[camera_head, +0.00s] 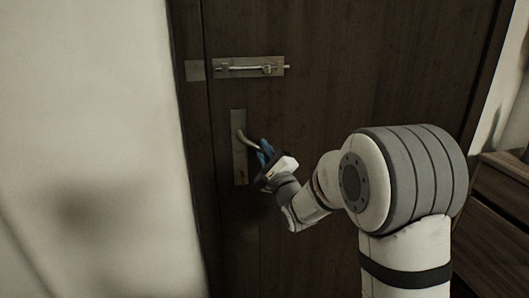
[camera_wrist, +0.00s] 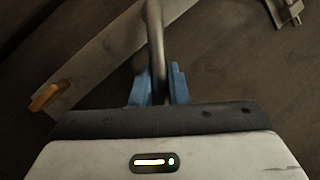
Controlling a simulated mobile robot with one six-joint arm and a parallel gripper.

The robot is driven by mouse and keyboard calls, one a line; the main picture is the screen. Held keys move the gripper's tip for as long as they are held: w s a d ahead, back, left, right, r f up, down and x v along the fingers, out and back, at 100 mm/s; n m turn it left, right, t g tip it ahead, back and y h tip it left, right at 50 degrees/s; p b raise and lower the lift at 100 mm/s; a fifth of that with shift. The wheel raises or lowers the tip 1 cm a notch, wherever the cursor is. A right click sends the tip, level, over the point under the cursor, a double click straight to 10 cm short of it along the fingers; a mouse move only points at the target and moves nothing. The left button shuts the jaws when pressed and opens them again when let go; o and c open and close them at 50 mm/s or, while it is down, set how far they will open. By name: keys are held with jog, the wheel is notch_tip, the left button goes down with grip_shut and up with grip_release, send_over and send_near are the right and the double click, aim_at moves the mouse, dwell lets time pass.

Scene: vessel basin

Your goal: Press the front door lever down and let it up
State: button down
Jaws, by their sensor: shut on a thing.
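The front door lever (camera_head: 247,139) is a metal handle on a tall plate (camera_head: 239,165) on the dark brown door (camera_head: 330,75). It slopes down to the right from the plate. My gripper (camera_head: 266,150) has blue fingers and is at the lever's free end. In the wrist view the lever (camera_wrist: 155,40) runs down between the blue fingers of my gripper (camera_wrist: 158,88), which are shut on it. The lever's tip is hidden by the gripper body. An orange piece (camera_wrist: 50,96) shows on the plate in the wrist view.
A sliding bolt (camera_head: 250,67) is mounted on the door above the lever, with a small plate (camera_head: 195,70) on the frame. A pale wall (camera_head: 85,120) stands to the left. A wooden drawer unit (camera_head: 502,200) is at the right edge.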

jog(key=c, duration=1.4)
grip_release()
jog(key=shift+f, duration=0.1)
jog(key=v, duration=0.7)
jog(key=shift+s+d+b, duration=0.15)
jog(key=shift+s+b, duration=0.2)
jog(key=shift+b, duration=0.1)
